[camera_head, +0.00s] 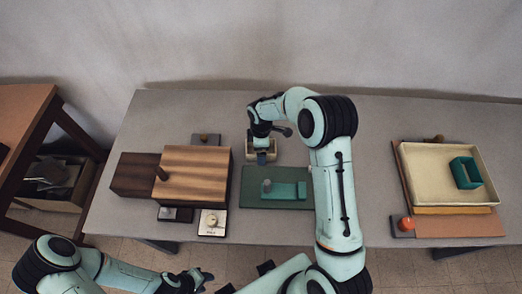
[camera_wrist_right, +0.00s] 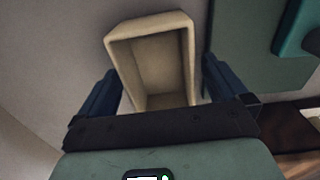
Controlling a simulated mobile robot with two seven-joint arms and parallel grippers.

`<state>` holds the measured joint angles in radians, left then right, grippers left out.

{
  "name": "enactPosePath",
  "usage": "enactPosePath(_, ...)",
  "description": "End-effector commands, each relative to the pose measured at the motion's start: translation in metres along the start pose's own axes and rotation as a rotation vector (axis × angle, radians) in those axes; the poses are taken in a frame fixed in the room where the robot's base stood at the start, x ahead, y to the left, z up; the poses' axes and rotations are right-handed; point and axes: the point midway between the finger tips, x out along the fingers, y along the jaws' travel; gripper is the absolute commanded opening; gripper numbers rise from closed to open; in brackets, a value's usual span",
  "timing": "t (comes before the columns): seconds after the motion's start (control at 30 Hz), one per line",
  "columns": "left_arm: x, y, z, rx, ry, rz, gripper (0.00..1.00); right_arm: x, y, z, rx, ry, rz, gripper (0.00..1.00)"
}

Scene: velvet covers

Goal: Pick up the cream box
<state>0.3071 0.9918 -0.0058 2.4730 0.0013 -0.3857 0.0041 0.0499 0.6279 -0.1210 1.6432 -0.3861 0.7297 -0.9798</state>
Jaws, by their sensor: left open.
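The cream box (camera_head: 274,155) is a small open-topped box on the grey table, behind the green mat, partly hidden by my right gripper in the head view. My right gripper (camera_head: 262,155) is above it, pointing down. In the right wrist view the cream box (camera_wrist_right: 184,62) lies between the two blue fingers (camera_wrist_right: 160,92). The fingers are apart, with a gap showing on each side, and the inside of the box looks empty. My left gripper (camera_head: 204,277) is open and empty, in front of the table's near edge, far from the box.
A green mat (camera_head: 252,200) with a teal piece (camera_head: 290,190) lies just in front. A wooden box (camera_head: 200,175) stands at left. A cream tray (camera_head: 430,195) with a teal frame (camera_head: 465,172) and an orange ball (camera_head: 406,224) are at right. The table's back left is clear.

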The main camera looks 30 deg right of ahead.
Motion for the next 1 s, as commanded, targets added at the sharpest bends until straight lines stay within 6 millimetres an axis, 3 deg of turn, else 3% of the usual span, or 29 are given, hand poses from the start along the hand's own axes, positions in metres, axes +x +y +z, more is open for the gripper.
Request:
enactPosePath(0.03, 0.0, 0.0, 0.0, 0.0, 0.0, 0.0, 0.43, 0.0, 0.0, 0.0, 0.0, 0.0, 0.0, 0.87)
enactPosePath(0.17, 0.0, 0.0, 0.0, 0.0, 0.0, 0.0, 0.43, 0.0, 0.0, 0.0, 0.0, 0.0, 0.0, 0.45)
enactPosePath(0.47, 0.0, 0.0, 0.0, 0.0, 0.0, 0.0, 0.43, -0.002, 0.0, 0.0, 0.0, 0.001, 0.001, 0.45)
enactPosePath(0.67, -0.001, 0.0, 0.0, 0.0, 0.0, 0.0, 0.43, -0.015, 0.001, 0.0, 0.0, 0.002, 0.004, 0.45)
enactPosePath(0.87, -0.002, 0.001, -0.001, 0.001, 0.002, 0.001, 0.43, -0.056, 0.002, -0.001, 0.0, 0.004, 0.007, 0.45)
enactPosePath(1.0, -0.006, 0.003, -0.003, 0.002, 0.004, 0.002, 0.43, -0.099, 0.002, -0.001, 0.0, 0.004, 0.007, 0.45)
